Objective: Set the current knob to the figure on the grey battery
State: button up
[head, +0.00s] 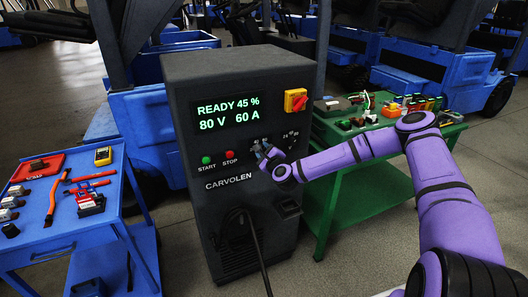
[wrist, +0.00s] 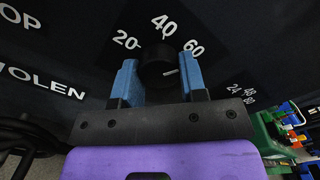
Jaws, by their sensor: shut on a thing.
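The current knob (wrist: 157,69) is a black round knob on the charger's dark front panel, with 20, 40 and 60 printed around it. Its short white mark lies on the right side of its face, below the 60. My gripper (wrist: 160,82) has its two blue fingers shut on the knob, one on each side. In the head view my gripper (head: 265,153) is at the panel and mostly hides the knob. The charger display (head: 228,112) reads READY 45 %, 80 V and 60 A. I cannot pick out the grey battery or its figure.
A second dial marked 24, 48 and 80 (wrist: 242,93) is right of the knob. The charger (head: 238,80) also has START and STOP buttons and a red-yellow switch (head: 295,101). A blue cart (head: 95,235) stands left, a green table (head: 345,195) right, both with loose items.

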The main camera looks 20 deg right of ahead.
jog(key=shift+f+m, duration=0.1)
jog(key=shift+m, duration=0.3)
jog(key=o, duration=0.9)
jog(key=shift+o, duration=0.2)
jog(key=s+d, duration=0.1)
jog(key=s, duration=0.9)
jog(key=shift+s+d, duration=0.3)
jog(key=shift+s, duration=0.05)
